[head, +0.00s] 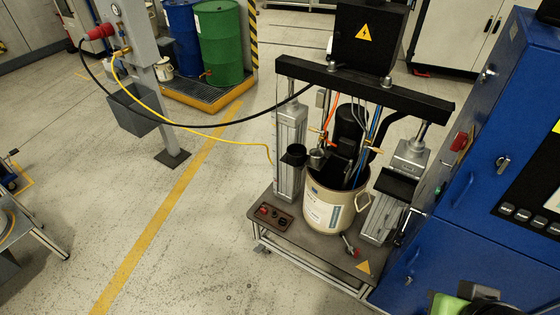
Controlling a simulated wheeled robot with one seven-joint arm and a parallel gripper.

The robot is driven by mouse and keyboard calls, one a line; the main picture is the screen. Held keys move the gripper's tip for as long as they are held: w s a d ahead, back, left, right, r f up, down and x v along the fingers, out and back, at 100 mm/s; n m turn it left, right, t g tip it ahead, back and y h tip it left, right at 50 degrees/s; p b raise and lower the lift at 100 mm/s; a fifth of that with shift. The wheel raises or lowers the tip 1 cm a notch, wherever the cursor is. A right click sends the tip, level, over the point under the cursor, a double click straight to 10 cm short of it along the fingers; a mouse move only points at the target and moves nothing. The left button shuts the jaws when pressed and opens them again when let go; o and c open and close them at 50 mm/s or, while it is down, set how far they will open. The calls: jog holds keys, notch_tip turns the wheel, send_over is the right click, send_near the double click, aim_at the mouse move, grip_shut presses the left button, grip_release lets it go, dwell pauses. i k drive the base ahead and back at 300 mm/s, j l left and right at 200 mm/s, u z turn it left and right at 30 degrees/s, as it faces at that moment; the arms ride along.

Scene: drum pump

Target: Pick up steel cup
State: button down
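A small grey metallic cylinder that looks like the steel cup (316,157) shows at the drum pump, above the left rear rim of the cream bucket (322,213). It is small in the picture, and I cannot tell what it rests on. A black round part (293,155) is just left of it, by the pump's left column. My gripper cannot be made out in the head view.
The pump's black crossbar (365,85) and hoses rise over the bucket. A blue cabinet (460,170) stands close on the right. A green and black object (450,305) shows at the lower right edge. The floor to the left is open, with a hose stand (140,60) further back.

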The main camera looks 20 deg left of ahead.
aim_at(316, 156)
jog(key=u, duration=0.75)
jog(key=i+j, duration=0.6)
jog(key=i, duration=0.15)
jog(key=i+j, duration=0.65)
jog(key=i, duration=0.1)
